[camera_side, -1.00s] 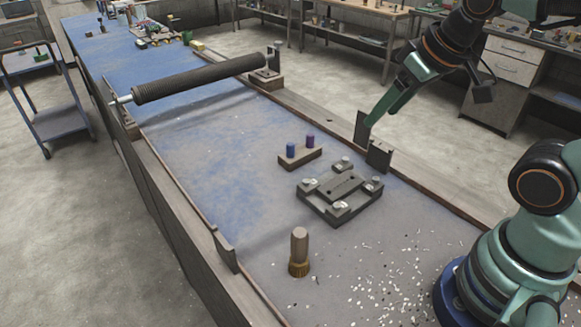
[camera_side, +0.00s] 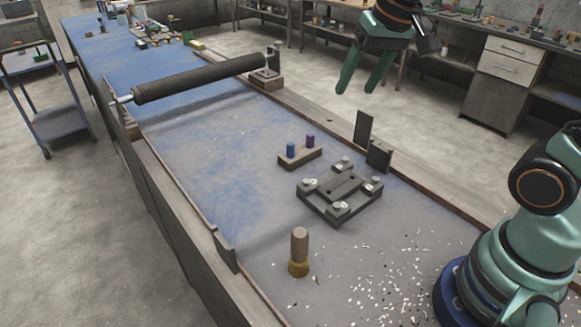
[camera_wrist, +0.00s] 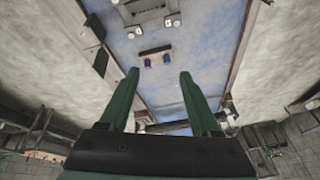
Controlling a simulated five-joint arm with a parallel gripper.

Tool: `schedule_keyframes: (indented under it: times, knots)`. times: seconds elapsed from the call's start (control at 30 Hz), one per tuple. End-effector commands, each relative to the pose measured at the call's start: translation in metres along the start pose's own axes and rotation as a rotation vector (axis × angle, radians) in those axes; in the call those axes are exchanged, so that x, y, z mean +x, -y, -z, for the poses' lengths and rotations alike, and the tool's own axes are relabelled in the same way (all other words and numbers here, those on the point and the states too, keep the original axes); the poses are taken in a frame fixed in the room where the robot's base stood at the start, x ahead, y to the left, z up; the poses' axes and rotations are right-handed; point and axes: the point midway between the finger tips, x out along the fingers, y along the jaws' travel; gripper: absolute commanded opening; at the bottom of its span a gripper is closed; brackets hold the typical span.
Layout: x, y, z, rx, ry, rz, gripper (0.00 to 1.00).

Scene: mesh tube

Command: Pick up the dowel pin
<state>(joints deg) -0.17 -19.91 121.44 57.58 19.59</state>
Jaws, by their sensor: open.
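Two short upright pins, one blue (camera_side: 291,150) and one purple (camera_side: 310,141), stand in a small wooden block (camera_side: 302,158) on the bench. I cannot tell which is the dowel pin. The block (camera_wrist: 155,51) and both pins also show in the wrist view, beyond and between my fingertips. My gripper (camera_side: 357,90) is open and empty, with its green fingers apart, high above and behind the block in the side view. It also shows open in the wrist view (camera_wrist: 158,72).
A dark clamp fixture (camera_side: 340,192) sits just in front of the block. A wood-handled brush (camera_side: 299,252) stands upright near white chips (camera_side: 390,285). A long dark mesh roller (camera_side: 200,79) spans the bench behind. Upright plates (camera_side: 363,130) stand at the right edge.

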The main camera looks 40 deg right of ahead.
Motion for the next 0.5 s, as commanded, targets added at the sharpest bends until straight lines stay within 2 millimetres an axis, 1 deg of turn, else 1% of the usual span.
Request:
schedule_keyframes:
  times: [0.03,0.1,0.27,0.37,0.5]
  knots:
    - [0.005,0.005,0.012,0.052,0.026,-0.010,0.64]
    - [0.012,0.010,0.027,0.129,0.052,-0.022,0.64]
    - [0.034,0.022,0.059,0.306,0.108,-0.057,0.64]
    - [0.052,0.029,0.076,0.415,0.141,-0.086,0.64]
    - [0.083,0.037,0.097,0.568,0.183,-0.132,0.64]
